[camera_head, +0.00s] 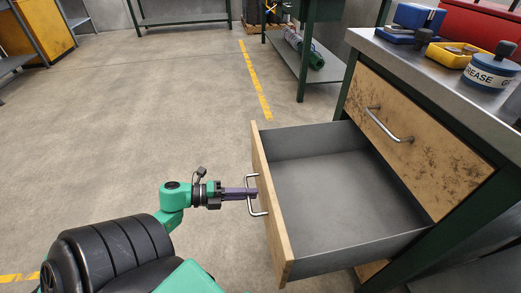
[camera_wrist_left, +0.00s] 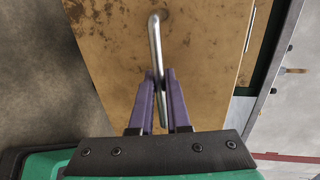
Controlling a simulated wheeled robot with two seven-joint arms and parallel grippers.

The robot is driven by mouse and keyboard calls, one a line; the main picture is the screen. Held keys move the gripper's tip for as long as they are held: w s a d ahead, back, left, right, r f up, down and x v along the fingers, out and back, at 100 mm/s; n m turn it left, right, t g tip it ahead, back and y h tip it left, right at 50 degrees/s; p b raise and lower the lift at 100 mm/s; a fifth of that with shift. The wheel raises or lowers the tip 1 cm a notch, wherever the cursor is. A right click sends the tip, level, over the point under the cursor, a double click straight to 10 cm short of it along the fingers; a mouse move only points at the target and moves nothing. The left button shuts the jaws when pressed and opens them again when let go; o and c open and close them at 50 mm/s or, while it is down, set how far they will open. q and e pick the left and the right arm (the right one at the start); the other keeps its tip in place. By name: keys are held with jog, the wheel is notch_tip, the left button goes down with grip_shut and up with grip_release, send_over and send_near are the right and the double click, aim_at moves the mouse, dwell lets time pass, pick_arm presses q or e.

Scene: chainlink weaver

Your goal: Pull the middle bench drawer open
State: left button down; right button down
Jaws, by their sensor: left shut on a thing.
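The middle bench drawer (camera_head: 345,185) stands pulled well out of the bench in the head view, with its grey inside bare and empty. Its wooden front faces left. A metal bar handle (camera_head: 262,212) is on that front, and it also shows in the left wrist view (camera_wrist_left: 155,45). My left gripper (camera_head: 252,193) is at the handle, its purple fingers shut around the bar. The fingertips also show in the left wrist view (camera_wrist_left: 160,78), one on each side of the bar. My right gripper is in neither view.
The closed upper drawer (camera_head: 415,140) has its own handle. On the metal bench top (camera_head: 425,70) are a blue case (camera_head: 418,17), a yellow tray (camera_head: 455,54) and a grease tin (camera_head: 490,72). The floor (camera_head: 110,140) left of the drawer is clear.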

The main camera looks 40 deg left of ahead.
pick_arm(q)
jog(key=shift+s+a, duration=0.15)
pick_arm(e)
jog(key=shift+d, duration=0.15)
pick_arm(q)
jog(key=c, duration=0.9)
grip_release()
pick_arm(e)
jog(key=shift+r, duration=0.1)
pick_arm(q)
jog(key=p+v, duration=0.2)
jog(key=v, duration=1.2)
jog(key=shift+s+a, duration=0.15)
jog(key=shift+s, duration=0.1)
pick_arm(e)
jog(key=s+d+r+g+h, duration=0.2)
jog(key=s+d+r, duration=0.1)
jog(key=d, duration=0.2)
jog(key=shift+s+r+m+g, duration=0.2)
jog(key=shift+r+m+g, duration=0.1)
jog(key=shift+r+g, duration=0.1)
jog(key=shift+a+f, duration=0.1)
